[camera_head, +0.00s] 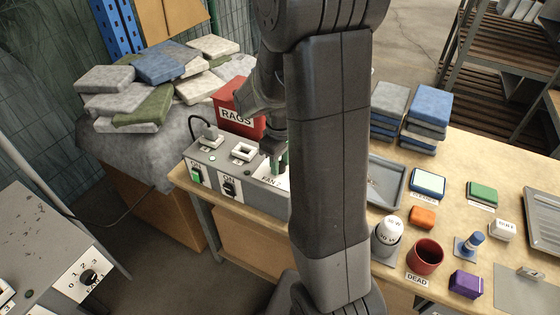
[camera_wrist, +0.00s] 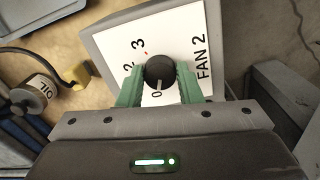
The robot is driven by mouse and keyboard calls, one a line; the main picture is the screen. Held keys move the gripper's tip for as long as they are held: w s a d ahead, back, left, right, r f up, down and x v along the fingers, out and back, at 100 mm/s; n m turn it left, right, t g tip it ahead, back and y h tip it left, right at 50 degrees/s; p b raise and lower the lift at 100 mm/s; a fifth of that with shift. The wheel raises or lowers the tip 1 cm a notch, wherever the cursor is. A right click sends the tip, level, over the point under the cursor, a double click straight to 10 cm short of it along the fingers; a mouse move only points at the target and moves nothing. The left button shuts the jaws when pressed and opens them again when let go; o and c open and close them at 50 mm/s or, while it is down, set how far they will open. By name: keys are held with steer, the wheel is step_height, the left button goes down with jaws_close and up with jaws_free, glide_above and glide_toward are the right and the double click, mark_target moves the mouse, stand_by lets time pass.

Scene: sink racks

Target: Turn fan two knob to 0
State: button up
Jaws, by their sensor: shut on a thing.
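The fan two knob (camera_wrist: 158,72) is black and round, on a white panel (camera_wrist: 205,28) marked FAN 2. A pale line on the knob appears to point toward the 0 in the wrist view. The 2 and 3 show to the upper left beside a small red mark; the 1 is hidden. My gripper (camera_wrist: 159,78) is shut on the knob, one green finger on each side. In the head view my gripper (camera_head: 281,158) is at the grey control box (camera_head: 232,193), and my arm hides the knob and part of the FAN label.
Two switches marked ON, one green (camera_head: 196,175) and one black (camera_head: 229,188), sit left of the knob. A red RAGS box (camera_head: 236,122) stands behind. Another black fan knob (camera_head: 88,275) is at lower left. A bench with blocks and a red cup (camera_head: 425,257) lies right.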

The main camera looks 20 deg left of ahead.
mark_target(280, 165)
stand_by(0.4)
steer(key=o, duration=1)
steer(key=shift+r, duration=0.1)
step_height(280, 165, up, 14)
steer(key=shift+f+p, duration=0.15)
steer(key=shift+p, duration=0.3)
step_height(280, 165, down, 14)
steer(key=shift+b, duration=0.45)
